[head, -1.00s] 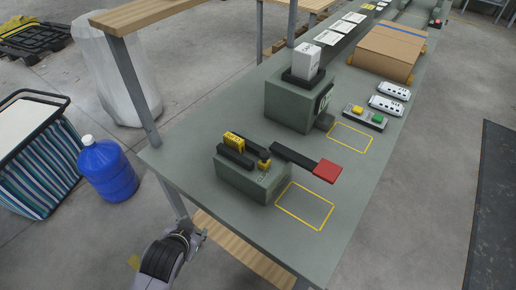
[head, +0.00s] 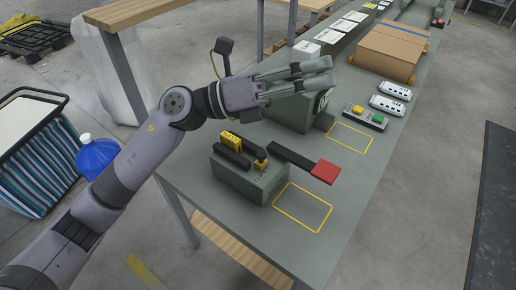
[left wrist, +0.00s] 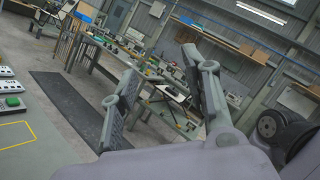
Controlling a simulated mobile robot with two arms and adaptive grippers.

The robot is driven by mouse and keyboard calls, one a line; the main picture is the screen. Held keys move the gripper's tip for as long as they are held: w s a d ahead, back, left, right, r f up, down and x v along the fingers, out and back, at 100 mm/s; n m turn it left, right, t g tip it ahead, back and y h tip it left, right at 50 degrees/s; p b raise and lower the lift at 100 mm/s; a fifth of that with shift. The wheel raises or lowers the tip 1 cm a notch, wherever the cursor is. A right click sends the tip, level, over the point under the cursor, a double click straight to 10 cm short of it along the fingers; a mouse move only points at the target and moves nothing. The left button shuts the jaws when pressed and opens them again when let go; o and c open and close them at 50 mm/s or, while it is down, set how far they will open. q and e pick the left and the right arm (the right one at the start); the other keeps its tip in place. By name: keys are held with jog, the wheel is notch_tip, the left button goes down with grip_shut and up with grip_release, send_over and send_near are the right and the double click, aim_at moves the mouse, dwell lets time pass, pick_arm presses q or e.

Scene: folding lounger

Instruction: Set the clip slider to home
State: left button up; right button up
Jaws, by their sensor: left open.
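A grey-green block fixture (head: 236,179) stands on the workbench, with dark rails on top. A yellow labelled slider piece (head: 232,142) sits between the rails, and a small yellow-topped black knob (head: 261,162) is near the right end. I cannot read its marks or tell which position is home. My left gripper (head: 328,73) is open and empty, above and beyond the fixture, in front of the taller block. Its two fingers also show in the left wrist view (left wrist: 160,68), apart with nothing between them. My right gripper is not in view.
A black lever with a red end (head: 325,172) sticks out right of the fixture. A taller grey-green block (head: 300,112) stands behind, partly hidden by my gripper. A button box (head: 366,116), white devices (head: 388,104) and a cardboard box (head: 391,48) are farther back. A yellow-outlined area (head: 303,207) is clear.

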pick_arm(q)
notch_tip(320, 180, down, 3)
jog(key=m+g+y, duration=0.2)
jog(key=m+y, duration=0.1)
jog(key=m, duration=0.1)
jog(key=m+t+y, duration=0.2)
jog(key=m+y, duration=0.1)
jog(key=y, duration=1.1)
send_near(261, 153)
jog(key=shift+h, duration=0.3)
jog(key=p+x, duration=0.1)
jog(key=x, duration=0.1)
jog(key=p+x, duration=0.1)
jog(key=x, duration=0.2)
jog(key=p+x, duration=0.1)
jog(key=x, duration=0.2)
jog(key=shift+s+a+f, duration=0.1)
jog(key=shift+a+f, duration=0.1)
jog(key=shift+f, duration=0.05)
jog(key=shift+c, duration=0.2)
grip_shut()
